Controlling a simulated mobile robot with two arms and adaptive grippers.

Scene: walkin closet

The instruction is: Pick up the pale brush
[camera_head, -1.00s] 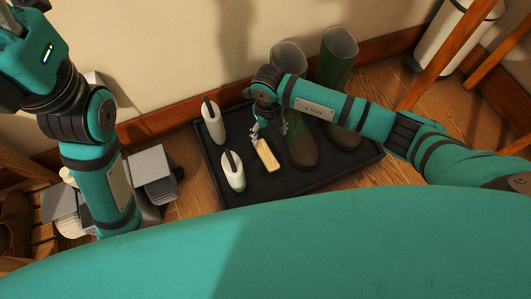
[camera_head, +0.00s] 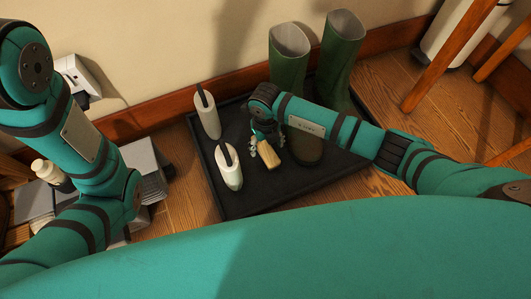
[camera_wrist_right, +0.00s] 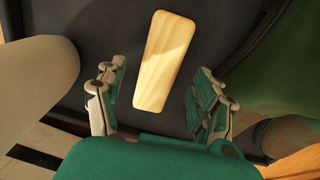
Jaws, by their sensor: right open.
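The pale brush (camera_head: 270,161) is a light wooden block on the black tray (camera_head: 247,202), just left of the green boots. It also shows in the right wrist view (camera_wrist_right: 165,62), lying slightly slanted. My right gripper (camera_head: 263,143) is open over the brush and hides part of it in the head view. In the right wrist view its fingers (camera_wrist_right: 160,88) are spread on either side of the brush's near end, with gaps showing. I cannot tell the exact height above it. My left arm crosses the left of the head view; its gripper does not show.
Two pale objects with dark tops (camera_head: 207,117) (camera_head: 228,168) stand on the tray left of the brush. A pair of green boots (camera_head: 290,62) stands close on its right. Grey items (camera_head: 146,170) lie left of the tray. Wooden legs (camera_head: 452,55) stand at upper right.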

